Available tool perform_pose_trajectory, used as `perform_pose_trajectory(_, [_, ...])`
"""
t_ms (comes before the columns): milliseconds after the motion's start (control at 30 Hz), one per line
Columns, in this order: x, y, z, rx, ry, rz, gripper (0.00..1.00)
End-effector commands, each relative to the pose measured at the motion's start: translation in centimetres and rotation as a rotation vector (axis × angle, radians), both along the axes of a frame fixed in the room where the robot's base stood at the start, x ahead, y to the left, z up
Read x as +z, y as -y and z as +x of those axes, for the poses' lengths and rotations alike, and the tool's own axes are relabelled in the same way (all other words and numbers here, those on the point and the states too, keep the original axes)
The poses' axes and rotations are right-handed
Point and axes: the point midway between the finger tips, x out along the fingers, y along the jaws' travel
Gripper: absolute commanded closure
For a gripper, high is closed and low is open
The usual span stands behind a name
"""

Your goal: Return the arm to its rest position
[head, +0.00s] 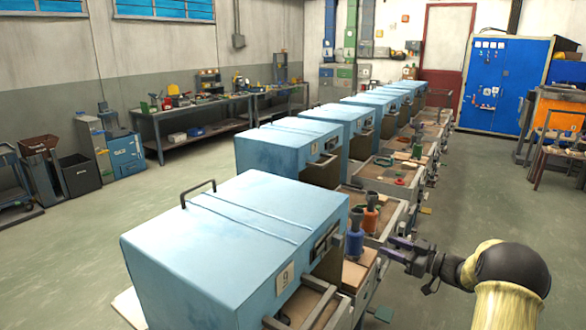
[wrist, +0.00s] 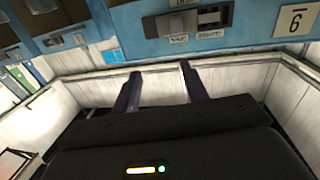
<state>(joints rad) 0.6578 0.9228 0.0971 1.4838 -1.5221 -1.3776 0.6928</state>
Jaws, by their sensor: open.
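My arm (head: 510,270) reaches in from the lower right of the head view, its yellowish link bent and its dark wrist pointing left. My gripper (head: 393,248) is at the end of it, beside the row of blue furnaces. In the wrist view its two dark fingers (wrist: 160,82) stand apart with nothing between them. A blue-bodied holder (head: 354,243) with a dark top stands just left of the fingertips. I cannot tell whether they touch it. An orange-bodied holder (head: 370,213) stands behind it.
The nearest blue furnace (head: 215,245) has a "9" plate and a handle on top. More furnaces (head: 290,145) recede behind it, with open trays (head: 385,178) on their right. The floor (head: 470,190) right of the trays is clear.

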Motion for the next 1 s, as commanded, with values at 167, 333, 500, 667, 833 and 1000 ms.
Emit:
perform_pose_trajectory(167, [2.6,-3.3,2.5,-0.231,-0.041,-0.09,0.56])
perform_pose_trajectory(333, [3.3,-5.5,2.0,-0.45,-0.156,-0.185,0.56])
perform_pose_trajectory(500, [2.5,-7.5,-1.8,-0.625,-0.335,-0.279,0.56])
perform_pose_trajectory(667, [0.8,-9.7,-8.3,-0.735,-0.559,-0.361,0.56])
perform_pose_trajectory(833, [-1.6,-12.6,-17.7,-0.777,-0.835,-0.435,0.56])
perform_pose_trajectory(1000, [-3.5,-15.5,-27.0,-0.75,-1.091,-0.482,0.56])
